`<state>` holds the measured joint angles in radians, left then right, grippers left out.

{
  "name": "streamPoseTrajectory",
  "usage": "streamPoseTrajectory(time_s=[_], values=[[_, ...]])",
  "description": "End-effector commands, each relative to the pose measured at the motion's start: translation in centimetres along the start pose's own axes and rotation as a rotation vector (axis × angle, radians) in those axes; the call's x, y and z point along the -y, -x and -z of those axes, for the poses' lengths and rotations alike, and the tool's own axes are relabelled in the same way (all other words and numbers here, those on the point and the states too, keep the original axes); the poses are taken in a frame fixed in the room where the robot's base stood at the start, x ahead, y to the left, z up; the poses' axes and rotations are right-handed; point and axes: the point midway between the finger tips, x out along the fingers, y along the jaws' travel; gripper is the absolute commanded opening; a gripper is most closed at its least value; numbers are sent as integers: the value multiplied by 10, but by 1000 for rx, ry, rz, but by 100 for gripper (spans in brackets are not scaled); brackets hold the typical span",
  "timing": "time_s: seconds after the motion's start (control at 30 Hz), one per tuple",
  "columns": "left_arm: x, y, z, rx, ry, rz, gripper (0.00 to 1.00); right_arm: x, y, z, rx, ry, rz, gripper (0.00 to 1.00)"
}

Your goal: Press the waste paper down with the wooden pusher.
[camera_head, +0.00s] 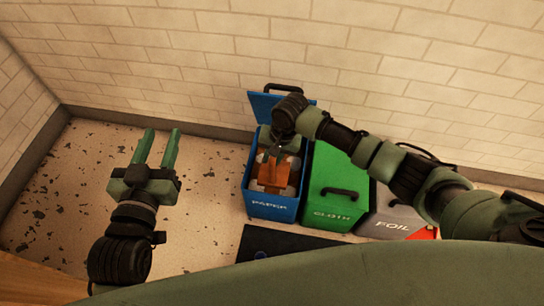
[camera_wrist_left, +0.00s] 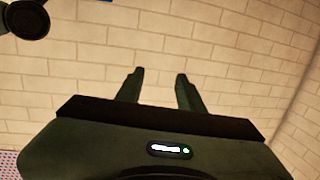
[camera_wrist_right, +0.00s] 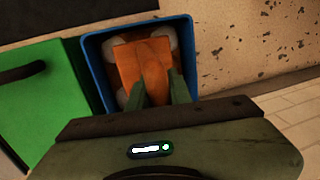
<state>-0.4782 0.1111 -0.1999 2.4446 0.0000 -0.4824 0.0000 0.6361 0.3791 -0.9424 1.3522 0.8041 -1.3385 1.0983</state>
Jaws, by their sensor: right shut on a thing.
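The blue paper bin (camera_head: 274,207) stands with its lid (camera_head: 262,102) raised against the back wall. The wooden pusher (camera_head: 275,171), an orange-brown block with a grip, is inside the bin's mouth; it also shows in the right wrist view (camera_wrist_right: 132,58). Pale crumpled waste paper (camera_wrist_right: 163,41) shows around the pusher's edges. My right gripper (camera_head: 275,150) is over the bin, shut on the pusher's grip, with its fingers (camera_wrist_right: 158,85) on both sides. How firmly the pusher bears on the paper cannot be told. My left gripper (camera_head: 158,148) is open and empty, left of the bins; its fingers show apart (camera_wrist_left: 160,80).
A green cloth bin (camera_head: 338,185) with a closed lid stands right of the blue bin. A grey foil bin (camera_head: 392,215) is further right, partly behind my right arm. A dark mat (camera_head: 280,243) lies in front. Speckled floor (camera_head: 205,180) on the left is free.

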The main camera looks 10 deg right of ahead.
Motion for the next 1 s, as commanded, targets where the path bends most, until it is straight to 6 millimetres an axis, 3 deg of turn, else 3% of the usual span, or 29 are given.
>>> streamPoseTrajectory(time_s=[0.37, 1.0], values=[[0, 0, 2, -12, 0, 0, 38, 1, -1, 0, -1, 1, 2, 0], [-3, -1, 23, -115, 2, -7, 38, -2, -12, 0, 0, 0, 1, 0]])
